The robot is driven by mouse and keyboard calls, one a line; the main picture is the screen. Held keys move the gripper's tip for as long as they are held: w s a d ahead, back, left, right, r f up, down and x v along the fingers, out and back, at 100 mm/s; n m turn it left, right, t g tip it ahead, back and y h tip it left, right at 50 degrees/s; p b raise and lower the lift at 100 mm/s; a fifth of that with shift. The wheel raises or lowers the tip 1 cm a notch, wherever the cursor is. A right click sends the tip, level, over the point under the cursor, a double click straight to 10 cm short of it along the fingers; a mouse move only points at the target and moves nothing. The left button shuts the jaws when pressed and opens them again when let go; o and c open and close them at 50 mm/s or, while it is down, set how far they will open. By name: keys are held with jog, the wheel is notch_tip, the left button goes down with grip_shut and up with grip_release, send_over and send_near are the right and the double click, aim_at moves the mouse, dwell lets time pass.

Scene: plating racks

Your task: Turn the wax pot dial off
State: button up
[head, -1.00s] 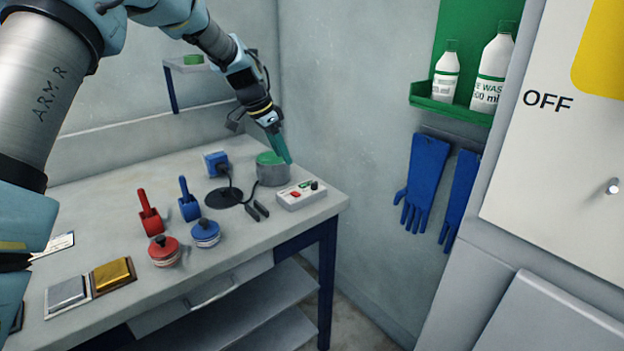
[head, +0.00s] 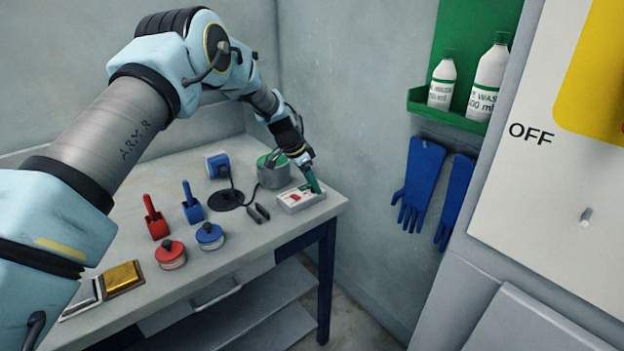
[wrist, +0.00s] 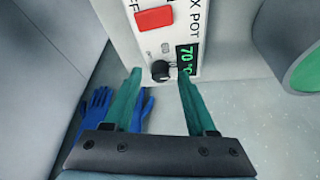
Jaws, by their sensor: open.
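The wax pot control box (head: 299,199) is a small white box at the right end of the bench. In the wrist view its panel (wrist: 143,41) shows a red switch (wrist: 155,19), a black dial (wrist: 160,71) and a green display (wrist: 186,60) reading about 70 °C. My gripper (head: 318,191) is at the box's right end. In the wrist view its two green fingers (wrist: 158,74) are open, one to each side of the dial, with no visible grip on it. The wax pot (head: 273,170), grey with green inside, stands just behind the box.
A blue device (head: 216,165) with a cable and a black round pad (head: 226,199) lie left of the box. Blue gloves (head: 418,185) hang on the wall to the right.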

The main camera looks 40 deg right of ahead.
jog(key=shift+f, duration=0.1)
grip_shut()
dwell(0.4)
